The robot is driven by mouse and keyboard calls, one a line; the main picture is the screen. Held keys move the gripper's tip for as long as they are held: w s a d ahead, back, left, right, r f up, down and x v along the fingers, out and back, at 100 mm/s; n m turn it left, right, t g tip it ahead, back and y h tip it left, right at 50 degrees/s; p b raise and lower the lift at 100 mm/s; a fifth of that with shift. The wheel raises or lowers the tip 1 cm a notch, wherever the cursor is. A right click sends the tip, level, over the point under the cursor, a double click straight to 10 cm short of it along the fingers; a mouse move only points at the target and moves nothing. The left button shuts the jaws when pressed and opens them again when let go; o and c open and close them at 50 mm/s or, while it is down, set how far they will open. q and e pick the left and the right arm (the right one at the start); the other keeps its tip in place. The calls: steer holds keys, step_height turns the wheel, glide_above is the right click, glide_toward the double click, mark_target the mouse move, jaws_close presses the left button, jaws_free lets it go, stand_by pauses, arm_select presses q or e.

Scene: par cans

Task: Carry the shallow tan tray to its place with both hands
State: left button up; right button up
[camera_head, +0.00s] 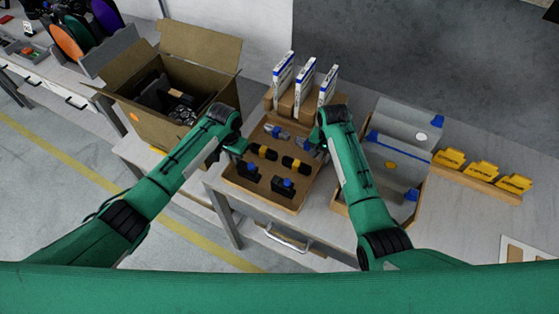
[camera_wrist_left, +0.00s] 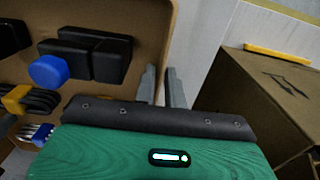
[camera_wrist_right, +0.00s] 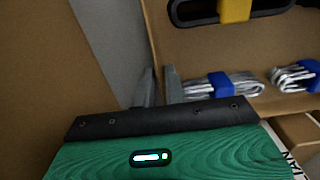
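The shallow tan tray (camera_head: 235,177) sits in the middle of the head view, holding blue-strapped cable bundles, yellow-strapped black coils and black blocks with blue knobs. My left gripper (camera_head: 239,148) is at its left side; in the left wrist view its fingers (camera_wrist_left: 161,86) sit either side of the tray wall (camera_wrist_left: 165,35), closed on it. My right gripper (camera_head: 319,147) is at the right side; in the right wrist view its fingers (camera_wrist_right: 160,86) close on the opposite wall (camera_wrist_right: 150,35). Whether the tray touches the table is hard to tell.
An open cardboard box (camera_head: 150,125) stands left of the tray. White-and-blue binders (camera_head: 304,80) stand in a holder behind it. A grey-and-tan bin (camera_head: 405,130) is close on the right, beyond my right arm. Yellow pieces (camera_head: 481,170) sit on a rail further right.

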arm_select(q)
jaws_close()
arm_select(e)
jaws_close()
arm_select(q)
steer(key=shift+w+r, duration=0.1)
steer(key=shift+r, duration=0.1)
arm_select(e)
steer(key=shift+w+r, duration=0.1)
steer(key=shift+r, duration=0.1)
